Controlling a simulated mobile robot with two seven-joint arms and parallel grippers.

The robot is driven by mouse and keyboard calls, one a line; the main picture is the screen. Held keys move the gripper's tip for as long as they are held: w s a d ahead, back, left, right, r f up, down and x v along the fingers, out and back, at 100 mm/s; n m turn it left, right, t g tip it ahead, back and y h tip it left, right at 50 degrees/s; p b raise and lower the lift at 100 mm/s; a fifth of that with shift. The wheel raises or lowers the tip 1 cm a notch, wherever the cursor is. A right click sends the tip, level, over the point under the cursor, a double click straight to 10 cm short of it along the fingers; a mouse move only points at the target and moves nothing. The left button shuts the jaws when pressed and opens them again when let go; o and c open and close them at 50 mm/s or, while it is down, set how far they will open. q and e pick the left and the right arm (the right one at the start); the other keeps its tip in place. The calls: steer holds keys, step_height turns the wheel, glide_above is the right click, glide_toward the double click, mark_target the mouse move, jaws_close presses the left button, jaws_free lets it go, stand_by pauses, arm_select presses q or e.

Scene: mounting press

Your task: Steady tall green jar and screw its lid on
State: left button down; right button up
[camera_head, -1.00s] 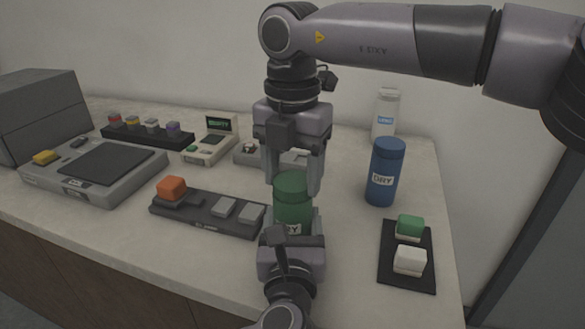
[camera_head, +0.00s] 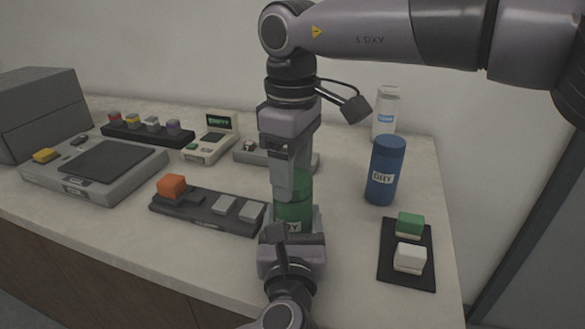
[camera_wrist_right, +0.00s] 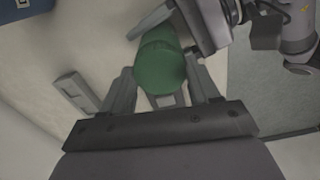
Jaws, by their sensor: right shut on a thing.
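The tall green jar (camera_head: 292,213) stands upright near the front of the counter, its label partly hidden. Its green lid (camera_head: 302,187) is on top, partly covered by my right fingers; whether it is seated cannot be told. My right gripper (camera_head: 290,190) comes down from above and is shut on the lid. In the right wrist view the green lid (camera_wrist_right: 160,65) sits between my right fingers (camera_wrist_right: 163,95). My left gripper (camera_head: 292,232) reaches in from the front, low, with its fingers around the jar body, shut on it.
A blue bottle (camera_head: 384,170) stands right of the jar, with a white bottle (camera_head: 385,112) behind. A dark mat (camera_head: 408,278) holds a green and a white block. A dark button panel (camera_head: 205,212) is close on the left. Small devices and a grey press (camera_head: 95,170) stand farther left.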

steer(key=shift+m, duration=0.6)
steer(key=o, duration=1)
steer(key=shift+r, duration=2.25)
steer(key=shift+c, duration=0.3)
